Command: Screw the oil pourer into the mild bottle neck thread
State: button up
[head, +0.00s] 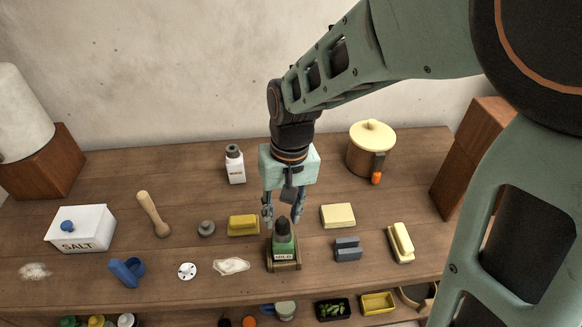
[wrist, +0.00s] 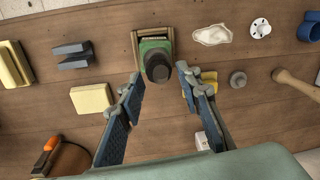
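The green mild bottle (head: 284,246) stands upright in a small wooden holder (head: 284,267) at the front middle of the table. A dark tapered piece (head: 282,228) sits on its top; I cannot tell whether it is the oil pourer or a cap, nor how it is seated. My gripper (head: 283,214) is open above the bottle. In the wrist view, the dark piece (wrist: 158,68) shows between the spread fingertips (wrist: 159,76), with gaps at its sides. The bottle's green body (wrist: 154,45) shows behind it. The neck thread is hidden.
A grey knobbed piece (head: 206,229) and a yellow block (head: 243,225) lie left of the bottle. A white cloth (head: 231,266) is close by on the left. Grey blocks (head: 347,249) and a cream block (head: 338,215) lie right. A white bottle (head: 235,168) stands behind.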

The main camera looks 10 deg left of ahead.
jog(key=c, duration=0.6)
jog(key=shift+m, duration=0.8)
jog(key=shift+c, duration=0.2)
jog(key=shift+d+m+b, duration=0.1)
jog(key=shift+m+b, duration=0.35)
jog(key=shift+m, duration=0.45)
jog(key=shift+m, duration=0.8)
